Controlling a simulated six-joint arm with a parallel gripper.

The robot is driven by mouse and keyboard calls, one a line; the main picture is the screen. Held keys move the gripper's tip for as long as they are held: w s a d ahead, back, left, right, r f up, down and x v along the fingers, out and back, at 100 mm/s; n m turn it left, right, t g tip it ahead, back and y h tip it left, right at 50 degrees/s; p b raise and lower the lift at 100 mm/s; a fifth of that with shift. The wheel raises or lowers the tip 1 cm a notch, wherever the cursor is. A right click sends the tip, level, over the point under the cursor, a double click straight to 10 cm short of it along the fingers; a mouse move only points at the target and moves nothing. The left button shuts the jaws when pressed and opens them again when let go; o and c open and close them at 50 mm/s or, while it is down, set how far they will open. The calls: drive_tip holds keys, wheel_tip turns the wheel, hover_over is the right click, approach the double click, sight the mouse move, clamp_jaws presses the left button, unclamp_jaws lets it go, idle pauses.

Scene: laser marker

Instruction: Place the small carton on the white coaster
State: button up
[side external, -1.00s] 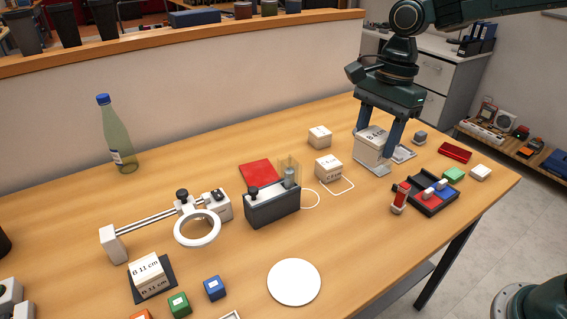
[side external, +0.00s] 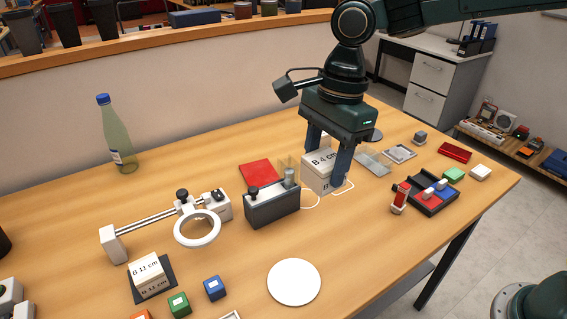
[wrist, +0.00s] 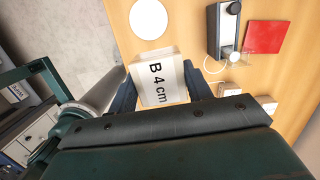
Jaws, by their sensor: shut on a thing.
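A white carton (side external: 318,172) marked "B 4 cm" is held between the fingers of my gripper (side external: 327,168). It looks upright and raised over the table. In the wrist view the carton (wrist: 158,80) sits between the two dark fingers, its label readable. The white coaster (side external: 294,282) is a round, empty disc near the table's front edge. It lies in front of and a little left of the carton, well apart from it. It also shows at the top of the wrist view (wrist: 151,17).
A dark grey device (side external: 272,208) stands just left of the carton, beside a red pad (side external: 259,171). A dark tray (side external: 432,200) is right. Table around the coaster's right is clear.

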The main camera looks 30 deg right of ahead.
hover_over(291, 282)
drive_tip(key=f, duration=1.5)
drive_tip(key=shift+d+f, duration=0.2)
drive_tip(key=shift+d, duration=0.15)
drive_tip(key=shift+f, duration=0.1)
drive_tip(key=shift+f, duration=2.05)
drive_tip(key=shift+f, duration=0.15)
drive_tip(key=o, duration=1)
drive_tip(key=r, duration=0.4)
drive_tip(key=d+r, duration=0.1)
drive_tip(key=r, duration=0.7)
drive_tip(key=shift+d+r, duration=0.1)
drive_tip(key=shift+d, duration=0.3)
